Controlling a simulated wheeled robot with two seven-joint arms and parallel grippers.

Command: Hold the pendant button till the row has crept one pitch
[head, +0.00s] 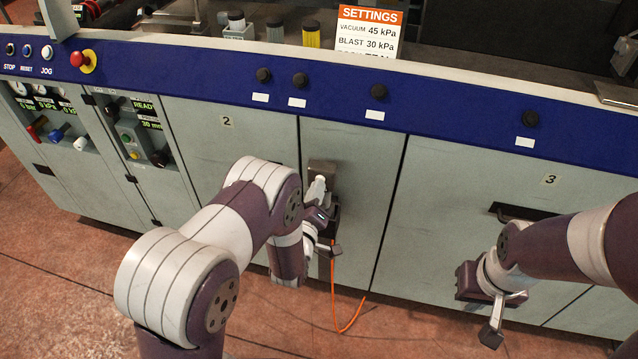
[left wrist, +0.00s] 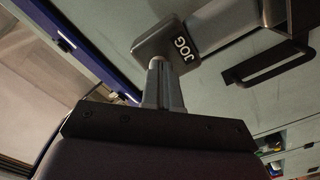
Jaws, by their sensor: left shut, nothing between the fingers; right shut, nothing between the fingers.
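The pendant is a small grey box (head: 322,168) against the panel right of the door marked 2. In the left wrist view its box (left wrist: 160,42) carries a JOG label. An orange cable (head: 334,290) hangs below it to the floor. My left gripper (head: 318,186) is shut, its fingertips at the pendant's near face; in the left wrist view the tips (left wrist: 158,62) overlap the box edge. The button is hidden, and I cannot tell whether it is pressed. My right gripper (head: 491,335) is shut and empty, low before the right panels. I cannot make out the row.
The blue rail (head: 440,108) carries several black knobs. STOP, RESET and JOG buttons (head: 28,50) and a red emergency knob (head: 79,59) sit at left. A display (head: 146,106) reads READY. A SETTINGS sign (head: 369,32) stands above. A dark handle (head: 515,212) is near my right arm.

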